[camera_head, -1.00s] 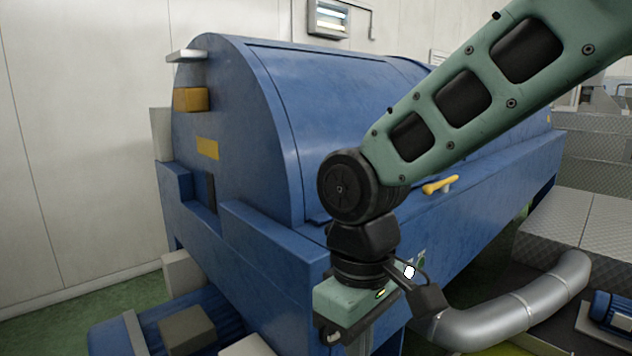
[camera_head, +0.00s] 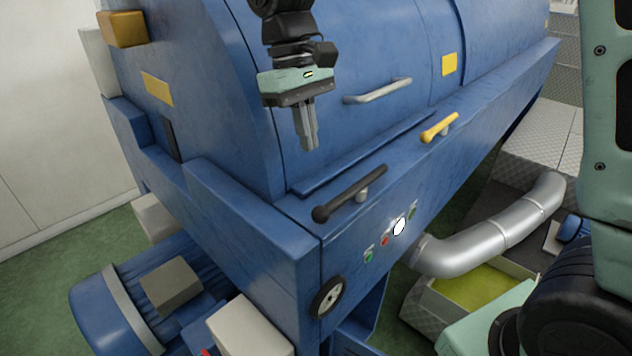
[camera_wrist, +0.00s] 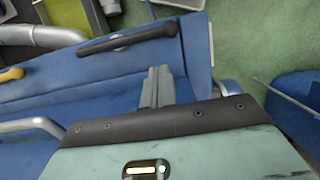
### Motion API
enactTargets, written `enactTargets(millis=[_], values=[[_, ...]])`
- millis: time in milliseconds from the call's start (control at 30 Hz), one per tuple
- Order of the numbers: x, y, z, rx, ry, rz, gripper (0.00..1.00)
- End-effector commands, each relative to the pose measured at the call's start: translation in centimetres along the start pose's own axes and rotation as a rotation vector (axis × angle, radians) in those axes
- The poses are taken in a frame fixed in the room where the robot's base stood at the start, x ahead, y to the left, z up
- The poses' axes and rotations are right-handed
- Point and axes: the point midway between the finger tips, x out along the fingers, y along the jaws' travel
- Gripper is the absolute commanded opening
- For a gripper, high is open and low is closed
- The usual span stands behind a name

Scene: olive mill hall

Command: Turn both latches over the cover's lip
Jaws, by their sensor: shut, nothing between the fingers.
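The big blue machine has a curved cover (camera_head: 375,60) with a straight lip (camera_head: 365,156) along its lower front. A latch with a black handle (camera_head: 350,193) lies on the ledge in front of the lip, roughly parallel to it. A latch with a yellow handle (camera_head: 440,127) lies farther right, also roughly along the lip. My gripper (camera_head: 310,147) points down in front of the cover, above and left of the black latch in the picture, apart from it. It is shut and empty. The wrist view shows the shut fingers (camera_wrist: 158,72), the black handle (camera_wrist: 127,39) and the yellow handle's end (camera_wrist: 12,75).
A grey grab handle (camera_head: 378,92) stands out from the cover near my gripper. Buttons (camera_head: 384,240) and a handwheel (camera_head: 328,298) are on the machine's front. A silver pipe (camera_head: 495,237) curves at the right. A blue motor (camera_head: 120,305) stands low at the left.

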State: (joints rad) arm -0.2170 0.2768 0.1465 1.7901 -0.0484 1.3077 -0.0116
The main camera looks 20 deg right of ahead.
Motion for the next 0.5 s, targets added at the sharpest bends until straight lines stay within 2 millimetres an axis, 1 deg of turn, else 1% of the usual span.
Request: enactTargets(millis=[67, 167, 500], values=[[0.3, 0.0, 0.0, 0.0, -0.002, 0.0, 0.0], [1.3, 0.0, 0.1, 0.0, -0.005, 0.0, 0.0], [7.2, 0.0, 0.2, 0.0, -0.006, 0.0, 0.0]])
